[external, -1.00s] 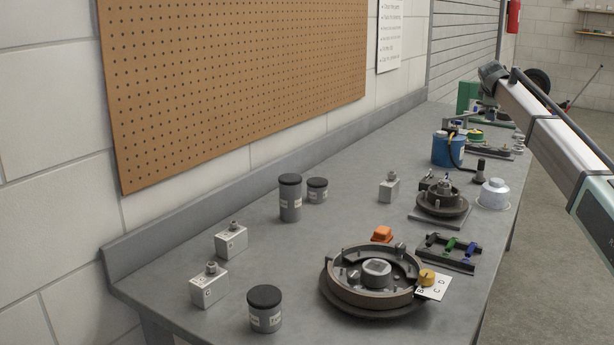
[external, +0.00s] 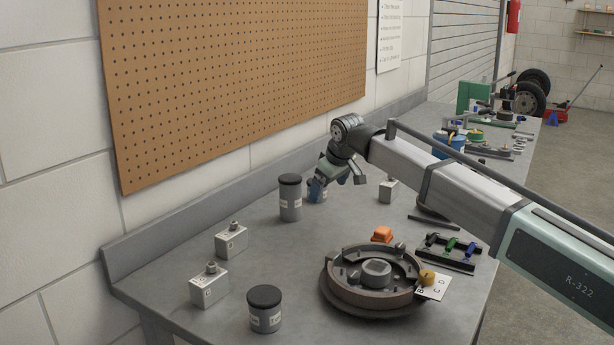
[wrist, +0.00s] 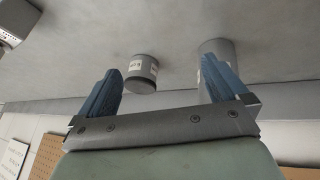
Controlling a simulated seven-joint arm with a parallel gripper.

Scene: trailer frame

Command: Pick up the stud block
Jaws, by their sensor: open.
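Several grey-silver blocks with a stud on top stand on the bench. One stud block (external: 209,286) and another (external: 231,242) are at the front left. A third (external: 388,190) is right of my gripper, partly behind my arm, and what looks like it shows at the top left corner of the wrist view (wrist: 10,24). My gripper (external: 318,188) is open, tilted down near the short canister. In the wrist view its blue fingers (wrist: 160,90) are spread, with nothing held between them.
The short black-lidded canister (wrist: 141,70) appears between the fingertips, and the taller canister (wrist: 215,50) by the right finger. A brake drum assembly (external: 345,292), an orange piece (external: 382,234) and another canister (external: 265,312) stand nearer. Bare bench lies around the left blocks.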

